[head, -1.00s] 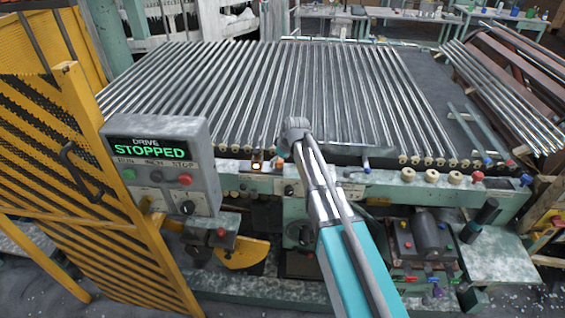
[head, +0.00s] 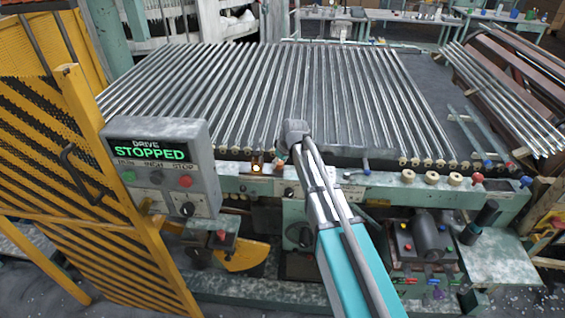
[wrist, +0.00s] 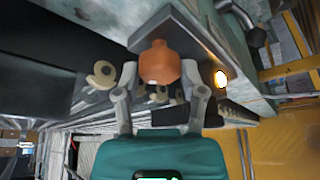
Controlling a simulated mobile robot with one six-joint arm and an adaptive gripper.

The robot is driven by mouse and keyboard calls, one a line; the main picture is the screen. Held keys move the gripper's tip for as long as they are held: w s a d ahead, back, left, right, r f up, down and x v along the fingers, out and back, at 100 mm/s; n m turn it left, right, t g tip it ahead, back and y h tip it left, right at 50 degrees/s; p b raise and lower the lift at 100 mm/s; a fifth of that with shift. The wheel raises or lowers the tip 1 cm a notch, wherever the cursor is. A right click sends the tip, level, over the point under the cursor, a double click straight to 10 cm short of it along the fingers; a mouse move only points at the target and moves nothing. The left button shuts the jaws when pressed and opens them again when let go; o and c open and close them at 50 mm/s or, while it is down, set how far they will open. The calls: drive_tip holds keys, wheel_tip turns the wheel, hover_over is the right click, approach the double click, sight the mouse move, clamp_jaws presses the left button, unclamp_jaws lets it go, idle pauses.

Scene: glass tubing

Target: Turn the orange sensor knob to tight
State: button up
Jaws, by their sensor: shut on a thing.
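The orange sensor knob (wrist: 160,64) sits between the two fingers of my gripper (wrist: 160,84) in the wrist view. The fingers are shut on its sides. The knob is on a grey metal bracket (wrist: 190,22) at the machine's front rail. In the head view, my arm reaches over the rail and its wrist hides most of the knob and the gripper (head: 284,160). An amber lamp (wrist: 221,79) glows beside the knob; it also shows in the head view (head: 257,168). I cannot read any tightness mark on the knob.
A control box (head: 160,165) at the left reads DRIVE STOPPED. A yellow mesh guard (head: 90,190) stands left of it. Glass tubes (head: 230,90) lie across the bed behind the rail. A blue-tipped lever (head: 366,168) and several round knobs line the rail to the right.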

drive_tip(key=shift+s+m, duration=0.1)
drive_tip(key=shift+m, duration=0.3)
drive_tip(key=o, duration=1.1)
drive_tip(key=shift+o, duration=0.2)
